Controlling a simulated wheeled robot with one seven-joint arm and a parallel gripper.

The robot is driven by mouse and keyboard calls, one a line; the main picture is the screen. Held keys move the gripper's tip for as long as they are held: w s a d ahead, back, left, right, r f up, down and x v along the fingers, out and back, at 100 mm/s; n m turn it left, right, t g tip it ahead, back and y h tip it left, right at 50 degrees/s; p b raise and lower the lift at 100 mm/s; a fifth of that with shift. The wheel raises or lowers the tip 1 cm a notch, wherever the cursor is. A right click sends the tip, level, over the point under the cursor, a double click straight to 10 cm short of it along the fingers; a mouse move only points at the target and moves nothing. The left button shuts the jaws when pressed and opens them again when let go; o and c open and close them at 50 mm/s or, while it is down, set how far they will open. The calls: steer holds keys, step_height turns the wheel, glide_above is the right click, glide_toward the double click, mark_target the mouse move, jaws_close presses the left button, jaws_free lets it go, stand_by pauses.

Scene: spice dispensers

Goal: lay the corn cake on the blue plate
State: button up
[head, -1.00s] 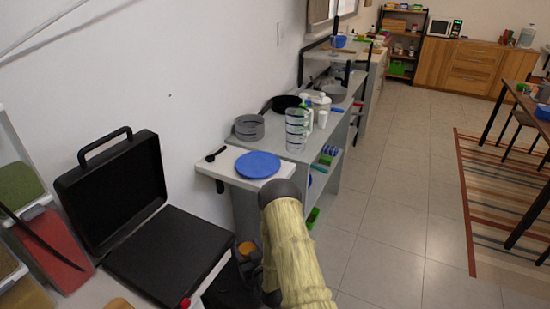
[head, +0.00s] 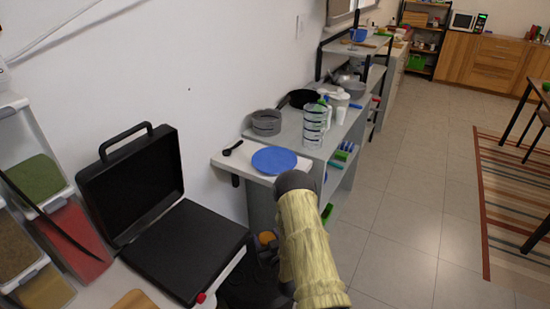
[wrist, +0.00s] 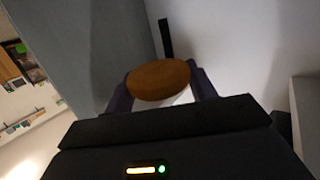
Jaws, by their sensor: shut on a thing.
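The corn cake (wrist: 158,80), a round orange-brown piece, is pinched between the two fingers of my gripper (wrist: 161,90) in the wrist view. In the head view only a small orange part of the cake (head: 266,237) shows beside my dark gripper (head: 264,247), partly hidden by my arm. The blue plate (head: 274,160) lies flat and bare on a white shelf top in the middle of the head view. The held cake is apart from the plate, nearer to me and lower in the picture. The plate cannot be made out in the wrist view.
A black spoon (head: 232,148) lies left of the plate. Grey bowls (head: 266,122), a clear striped container (head: 314,125) and a black pan (head: 303,98) stand behind it. An open black case (head: 180,240) stands at left, near spice bins (head: 75,240).

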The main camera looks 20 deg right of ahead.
steer(key=shift+a+f, duration=0.2)
steer(key=shift+f, duration=0.05)
steer(key=shift+r, duration=0.1)
